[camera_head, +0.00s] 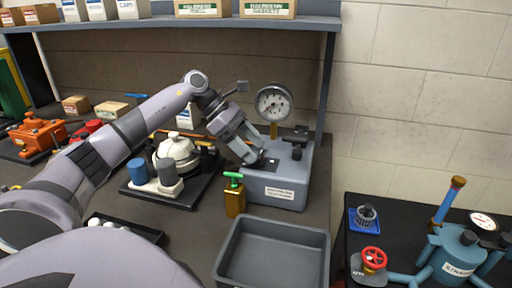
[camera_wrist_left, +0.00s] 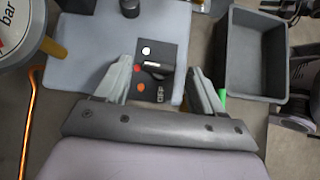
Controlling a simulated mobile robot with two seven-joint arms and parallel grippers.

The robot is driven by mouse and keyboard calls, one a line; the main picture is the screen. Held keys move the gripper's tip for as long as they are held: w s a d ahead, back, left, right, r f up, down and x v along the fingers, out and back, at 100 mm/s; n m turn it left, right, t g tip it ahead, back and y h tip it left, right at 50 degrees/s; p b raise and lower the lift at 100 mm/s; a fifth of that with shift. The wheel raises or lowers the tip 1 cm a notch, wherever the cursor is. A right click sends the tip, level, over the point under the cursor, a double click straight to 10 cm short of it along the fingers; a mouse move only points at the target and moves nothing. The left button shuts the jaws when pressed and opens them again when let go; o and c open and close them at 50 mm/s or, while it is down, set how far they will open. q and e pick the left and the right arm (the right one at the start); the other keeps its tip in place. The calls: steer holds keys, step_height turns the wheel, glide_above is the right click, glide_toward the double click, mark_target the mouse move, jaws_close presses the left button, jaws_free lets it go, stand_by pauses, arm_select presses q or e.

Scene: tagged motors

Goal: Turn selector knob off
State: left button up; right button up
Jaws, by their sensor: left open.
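The selector knob (camera_wrist_left: 156,67) is a dark bar on a small black plate (camera_wrist_left: 160,52) on top of the grey-blue gauge box (camera_head: 291,185). The plate carries white, red and orange dots and the word OFF, seen upside down. My left gripper (camera_head: 263,158) is over the box; in the left wrist view its open fingers (camera_wrist_left: 160,85) stand on either side of the plate, with nothing between them that I can tell is gripped. In the head view the fingers partly cover the plate. My right gripper is not in view.
An empty grey bin (camera_head: 271,256) is in front. A cream round motor (camera_head: 178,152) stands left, under my arm.

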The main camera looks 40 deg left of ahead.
arm_select(q)
steer(key=shift+x, duration=1)
steer(key=c, duration=1.1)
steer(key=shift+o, duration=0.2)
